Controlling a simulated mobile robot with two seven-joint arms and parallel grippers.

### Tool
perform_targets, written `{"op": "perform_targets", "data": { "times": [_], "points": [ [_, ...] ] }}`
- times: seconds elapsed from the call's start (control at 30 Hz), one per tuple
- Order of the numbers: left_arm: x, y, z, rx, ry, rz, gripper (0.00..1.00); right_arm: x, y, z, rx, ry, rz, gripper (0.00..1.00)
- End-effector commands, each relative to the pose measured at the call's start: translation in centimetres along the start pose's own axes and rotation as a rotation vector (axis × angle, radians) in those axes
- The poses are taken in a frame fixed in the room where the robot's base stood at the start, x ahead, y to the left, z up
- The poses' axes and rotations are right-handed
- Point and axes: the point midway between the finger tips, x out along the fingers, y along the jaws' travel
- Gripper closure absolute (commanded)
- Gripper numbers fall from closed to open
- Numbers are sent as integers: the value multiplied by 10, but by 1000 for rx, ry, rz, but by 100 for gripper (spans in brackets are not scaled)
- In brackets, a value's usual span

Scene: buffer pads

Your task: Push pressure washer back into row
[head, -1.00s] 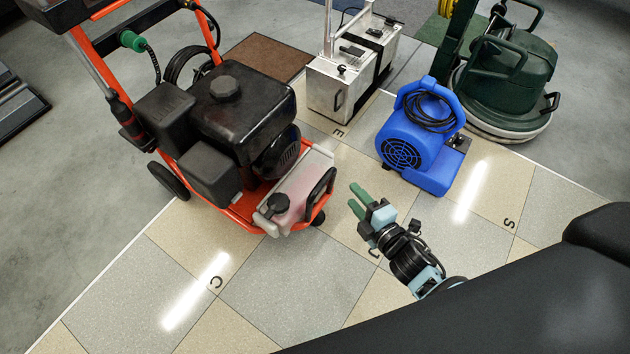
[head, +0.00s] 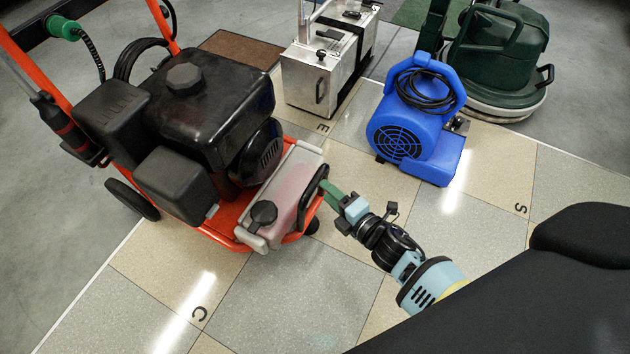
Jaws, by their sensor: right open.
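The pressure washer (head: 196,112) stands at the left on the tiled floor, with an orange frame, a black engine and a translucent tank (head: 285,196) at its near end. A black handle loop (head: 313,197) rises at the tank's right end. My right gripper (head: 328,192) is open, with its green fingers at this black handle. The fingers overlap the handle in the picture, and I cannot tell whether they touch it. The handle partly hides the fingertips. My left gripper is not in view.
A blue blower (head: 419,133), a silver metal case (head: 322,72) and a green floor machine (head: 497,55) stand to the right and behind. A brown mat (head: 240,48) lies behind the washer. Tiles in front of the washer are clear.

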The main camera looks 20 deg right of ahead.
Motion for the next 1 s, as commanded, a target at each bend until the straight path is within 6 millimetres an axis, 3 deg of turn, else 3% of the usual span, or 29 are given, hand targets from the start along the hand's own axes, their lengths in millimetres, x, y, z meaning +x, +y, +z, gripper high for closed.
{"op": "perform_targets", "data": {
  "times": [0.33, 0.77, 1.0],
  "points": [
    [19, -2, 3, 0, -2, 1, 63, 50, -2, 0, 1, 0, 0, 59],
    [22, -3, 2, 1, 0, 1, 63, 60, -1, 0, 1, 0, -1, 59],
    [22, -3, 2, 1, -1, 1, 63, 59, -1, 0, 1, 0, -1, 89]
  ]
}}
